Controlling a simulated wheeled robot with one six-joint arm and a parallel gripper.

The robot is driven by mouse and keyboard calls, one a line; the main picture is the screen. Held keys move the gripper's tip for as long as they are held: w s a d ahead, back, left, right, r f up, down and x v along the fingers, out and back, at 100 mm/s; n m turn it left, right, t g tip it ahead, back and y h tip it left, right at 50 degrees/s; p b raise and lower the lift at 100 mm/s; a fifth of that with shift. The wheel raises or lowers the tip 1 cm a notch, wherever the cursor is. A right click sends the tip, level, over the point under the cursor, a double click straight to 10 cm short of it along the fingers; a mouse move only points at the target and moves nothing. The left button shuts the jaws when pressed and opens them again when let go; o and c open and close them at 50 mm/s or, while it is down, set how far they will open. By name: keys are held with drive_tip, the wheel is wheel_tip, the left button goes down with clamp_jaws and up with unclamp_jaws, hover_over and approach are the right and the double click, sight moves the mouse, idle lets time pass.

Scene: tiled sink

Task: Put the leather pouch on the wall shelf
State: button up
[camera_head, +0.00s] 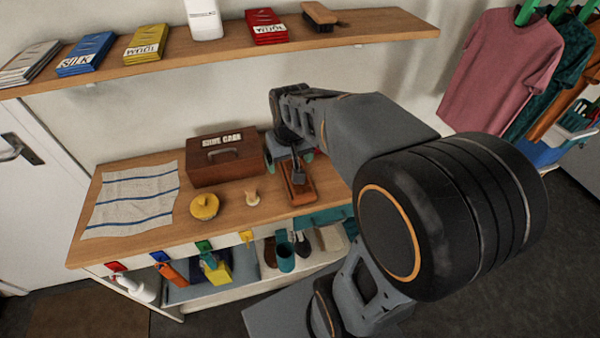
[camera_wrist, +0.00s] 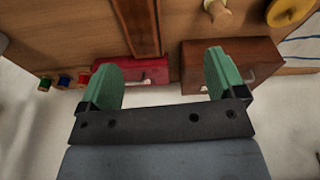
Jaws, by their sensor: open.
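A flat, reddish-brown long object (camera_head: 299,190), which looks like the leather pouch, lies on the wooden counter (camera_head: 226,221) right of the shoe care box. My gripper (camera_head: 289,158) is above its far end, partly covering it. In the wrist view, the brown object (camera_wrist: 137,27) lies beyond the fingertips, left of centre. My gripper (camera_wrist: 163,66) shows two green fingers spread apart with nothing between them. The wall shelf (camera_head: 230,45) runs along the wall above the counter.
A shoe care box (camera_head: 222,159), yellow round tin (camera_head: 204,206), small wooden knob (camera_head: 251,196) and striped cloth (camera_head: 130,200) are on the counter. A red box (camera_wrist: 150,71) shows in the wrist view. The shelf holds coloured packs, a white bottle (camera_head: 204,20) and a brush (camera_head: 320,14), with bare gaps.

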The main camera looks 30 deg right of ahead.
drive_tip(key=shift+o, duration=0.8)
drive_tip(key=w+d+f+m+g+p, duration=0.1)
drive_tip(key=w+d+f+g, duration=0.1)
drive_tip(key=w+d+f, duration=0.2)
drive_tip(key=w+d, duration=0.1)
drive_tip(key=w, duration=0.2)
drive_tip(key=shift+p, duration=0.35)
drive_tip(key=f, duration=0.4)
drive_tip(key=f+p, duration=0.1)
drive_tip(key=f, duration=0.3)
drive_tip(key=shift+w+d, duration=0.1)
drive_tip(key=shift+d, duration=0.1)
drive_tip(key=shift+w+f+p, duration=0.15)
drive_tip(key=shift+f+p, duration=0.65)
drive_tip(key=shift+f, duration=2.25)
drive_tip(key=shift+c, duration=0.5)
drive_tip(key=c, duration=0.7)
drive_tip(key=shift+c, duration=0.7)
drive_tip(key=shift+r, duration=0.2)
